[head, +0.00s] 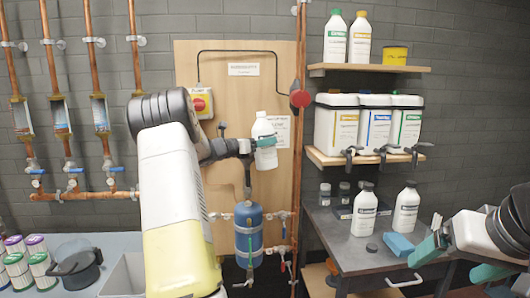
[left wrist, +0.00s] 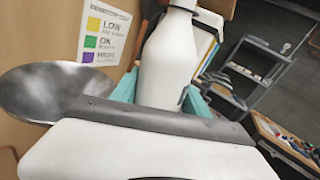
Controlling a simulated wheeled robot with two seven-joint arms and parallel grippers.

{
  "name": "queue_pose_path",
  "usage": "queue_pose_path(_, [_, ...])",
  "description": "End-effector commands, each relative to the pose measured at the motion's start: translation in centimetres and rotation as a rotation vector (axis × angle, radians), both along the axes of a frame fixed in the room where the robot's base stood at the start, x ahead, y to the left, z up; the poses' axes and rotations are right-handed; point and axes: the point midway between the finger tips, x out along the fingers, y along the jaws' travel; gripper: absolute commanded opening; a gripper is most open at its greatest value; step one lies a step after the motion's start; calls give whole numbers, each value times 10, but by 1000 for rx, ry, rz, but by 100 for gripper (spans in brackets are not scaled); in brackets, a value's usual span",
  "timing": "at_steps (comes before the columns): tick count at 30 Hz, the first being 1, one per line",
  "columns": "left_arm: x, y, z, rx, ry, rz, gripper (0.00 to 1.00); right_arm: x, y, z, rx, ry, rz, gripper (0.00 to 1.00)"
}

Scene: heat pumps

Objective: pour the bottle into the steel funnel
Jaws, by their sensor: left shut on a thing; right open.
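My left gripper (head: 264,142) is shut on a white bottle (head: 262,128) and holds it in front of the wooden panel. The bottle is close to upright, and its neck points up. It also shows in the left wrist view (left wrist: 170,65), between the teal fingers, with its top cut off by the frame. The steel funnel (left wrist: 42,90) shows in the left wrist view as a wide shiny bowl, left of the bottle and apart from it. I cannot make out the funnel in the head view. My right gripper (head: 457,262) is open and empty at the lower right.
A blue tank (head: 248,235) with valves stands below the held bottle. Shelves (head: 370,68) with containers are above. Copper pipes (head: 52,50) line the left wall.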

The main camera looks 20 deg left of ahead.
Motion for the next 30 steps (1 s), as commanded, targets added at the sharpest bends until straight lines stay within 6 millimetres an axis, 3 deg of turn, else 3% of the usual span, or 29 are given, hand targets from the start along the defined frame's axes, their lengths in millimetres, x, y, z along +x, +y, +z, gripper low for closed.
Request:
queue_pose_path(8, [8,3,-1,145,-83,-9,0,0,0,0,0,0,0,86])
queue_pose_path(19, [9,4,43,164,-95,-10,0,0,0,0,0,0,0,86])
queue_pose_path(30, [8,4,48,161,-92,-10,0,0,0,0,0,0,0,86])
